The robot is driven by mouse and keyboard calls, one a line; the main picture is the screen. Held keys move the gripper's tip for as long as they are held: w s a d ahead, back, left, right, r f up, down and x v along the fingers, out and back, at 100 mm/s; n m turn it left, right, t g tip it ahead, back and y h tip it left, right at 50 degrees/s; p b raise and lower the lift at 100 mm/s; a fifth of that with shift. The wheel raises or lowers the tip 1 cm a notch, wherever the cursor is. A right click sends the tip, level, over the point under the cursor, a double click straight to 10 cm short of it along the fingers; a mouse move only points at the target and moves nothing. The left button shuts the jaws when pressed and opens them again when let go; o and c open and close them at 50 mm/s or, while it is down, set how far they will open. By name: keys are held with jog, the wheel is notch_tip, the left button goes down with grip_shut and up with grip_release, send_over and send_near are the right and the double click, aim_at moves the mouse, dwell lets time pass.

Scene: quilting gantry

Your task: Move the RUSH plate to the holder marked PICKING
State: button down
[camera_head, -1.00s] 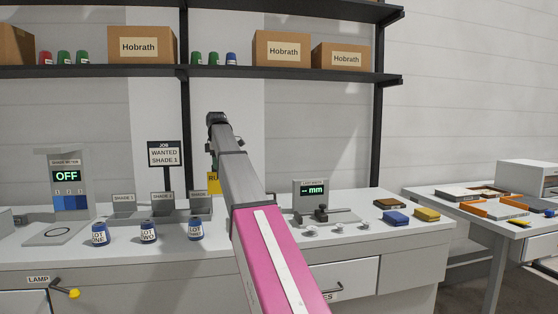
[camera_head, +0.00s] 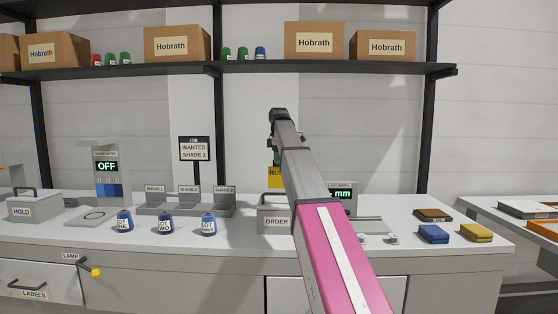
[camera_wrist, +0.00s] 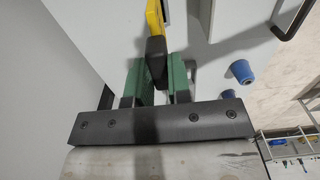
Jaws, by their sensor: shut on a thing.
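The yellow RUSH plate (camera_head: 275,178) shows in the head view just left of my arm, above the bench's back part. Only the start of its lettering shows, and my arm hides the rest. In the wrist view the yellow plate (camera_wrist: 154,18) rises beyond a dark block between the green fingers of my gripper (camera_wrist: 156,75). My gripper is shut on it. I see no holder with a legible PICKING mark.
A gauge display (camera_head: 342,193) is partly behind my arm. Blue (camera_head: 433,233) and yellow (camera_head: 476,232) blocks lie right.

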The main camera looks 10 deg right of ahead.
aim_at(279, 182)
jog(key=shift+f, duration=0.15)
jog(key=shift+f, duration=2.75)
jog(key=shift+f, duration=2.3)
jog(key=c, duration=1)
grip_release()
jog(key=shift+r, duration=0.1)
notch_tip(279, 182, up, 10)
jog(key=shift+f, duration=0.1)
jog(key=shift+r, duration=0.45)
